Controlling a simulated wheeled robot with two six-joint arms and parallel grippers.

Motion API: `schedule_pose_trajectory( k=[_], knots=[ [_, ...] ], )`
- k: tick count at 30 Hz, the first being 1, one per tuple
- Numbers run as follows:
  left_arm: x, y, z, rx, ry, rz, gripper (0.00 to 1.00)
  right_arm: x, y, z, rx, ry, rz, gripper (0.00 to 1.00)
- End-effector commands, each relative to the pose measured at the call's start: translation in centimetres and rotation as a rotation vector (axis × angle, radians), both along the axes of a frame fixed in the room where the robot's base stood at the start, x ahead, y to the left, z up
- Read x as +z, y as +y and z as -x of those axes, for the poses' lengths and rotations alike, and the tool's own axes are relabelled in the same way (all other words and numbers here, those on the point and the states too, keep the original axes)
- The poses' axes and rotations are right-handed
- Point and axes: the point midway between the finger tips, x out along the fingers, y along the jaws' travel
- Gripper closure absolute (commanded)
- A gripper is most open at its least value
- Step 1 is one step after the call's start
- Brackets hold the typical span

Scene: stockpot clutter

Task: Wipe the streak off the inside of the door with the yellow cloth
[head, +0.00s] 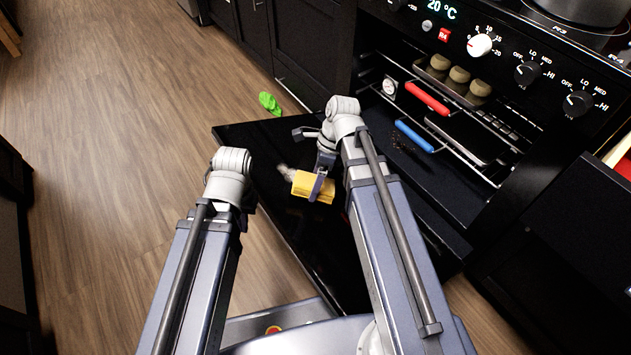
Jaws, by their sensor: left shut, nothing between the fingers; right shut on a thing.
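The oven door (262,133) is folded down open, its black inner face up. A pale greyish streak (284,172) shows on it, just left of the yellow cloth (300,186). My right gripper (320,188) points down and is shut on the cloth, a folded block at the door's inner face. I cannot tell whether the cloth touches the glass. Part of the streak may be hidden under the cloth. My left gripper (243,218) is shut and empty near the door's left edge, its fingers mostly hidden by my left arm.
The open oven (450,150) holds racks with a red handle (427,98) and a blue handle (414,136), and several brown baked items (459,78). A green cloth-like thing (269,103) lies on the floor beyond the door. Wooden floor at left is clear.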

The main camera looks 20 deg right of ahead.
Motion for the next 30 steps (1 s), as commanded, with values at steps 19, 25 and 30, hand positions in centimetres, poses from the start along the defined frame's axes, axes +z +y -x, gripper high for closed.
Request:
schedule_pose_trajectory(
  k=[19, 25, 30],
  knots=[
    [-1.3, 0.0, 0.0, 0.000, 0.000, 0.000, 1.00, -1.3, 0.4, 0.2, 0.000, 0.000, 0.000, 0.58],
    [-1.6, 0.0, 0.0, 0.000, 0.000, 0.000, 1.00, -1.6, 0.5, 0.2, 0.000, 0.000, 0.000, 0.58],
    [-1.9, 0.0, 0.0, 0.000, 0.000, 0.000, 1.00, -1.9, 0.6, 0.2, 0.000, 0.000, 0.000, 0.58]
  ],
)
